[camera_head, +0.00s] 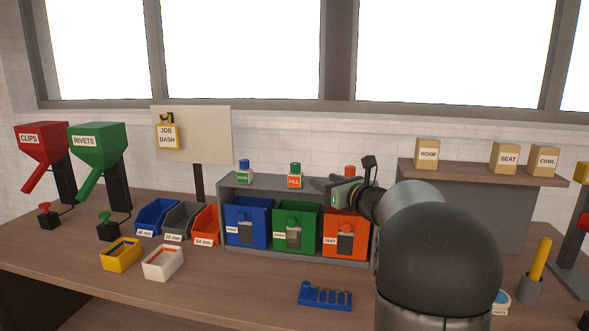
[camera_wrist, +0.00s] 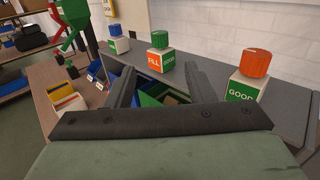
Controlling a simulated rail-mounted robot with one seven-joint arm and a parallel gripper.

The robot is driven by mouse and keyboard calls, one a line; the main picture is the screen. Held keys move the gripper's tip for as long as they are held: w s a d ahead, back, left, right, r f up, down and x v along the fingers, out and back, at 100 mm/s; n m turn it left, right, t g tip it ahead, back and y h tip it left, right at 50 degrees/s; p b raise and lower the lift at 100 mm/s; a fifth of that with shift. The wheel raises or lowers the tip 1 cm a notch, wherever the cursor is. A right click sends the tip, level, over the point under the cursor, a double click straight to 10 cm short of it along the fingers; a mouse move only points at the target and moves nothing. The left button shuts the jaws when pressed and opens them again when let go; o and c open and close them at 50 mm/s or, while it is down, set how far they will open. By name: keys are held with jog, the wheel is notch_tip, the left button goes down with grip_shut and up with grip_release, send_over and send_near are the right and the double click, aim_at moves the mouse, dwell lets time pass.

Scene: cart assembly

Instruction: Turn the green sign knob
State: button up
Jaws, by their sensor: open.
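The green sign knob (camera_head: 295,167) is a short green cylinder on a white block with an orange FILL face. It stands on top of the bin shelf (camera_head: 262,181), between the blue and orange knobs. In the wrist view the green knob (camera_wrist: 160,39) lies ahead of and above the gap between my fingertips, with a green face on its block's right side. My gripper (camera_head: 338,184) is open and empty, to the right of the green knob and apart from it. In the wrist view both fingers of my gripper (camera_wrist: 160,70) show spread.
The blue knob (camera_head: 244,164) stands on a green-faced block to the left. The orange knob (camera_wrist: 254,63) stands on a GOOD block to the right, close to my right finger. Blue, green and orange bins (camera_head: 247,222) sit below. Windows and a wall are behind.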

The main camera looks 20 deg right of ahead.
aim_at(298, 169)
jog(key=w+a+p, duration=0.1)
jog(key=w, duration=0.4)
jog(key=w+p, duration=0.1)
jog(key=w, duration=0.4)
jog(key=w+a+p, duration=0.1)
jog(key=w, duration=0.3)
jog(key=shift+w+a+p, duration=0.3)
jog(key=shift+w+p, duration=0.05)
jog(key=shift+w, duration=0.05)
jog(key=shift+f, duration=0.1)
jog(key=c, duration=1)
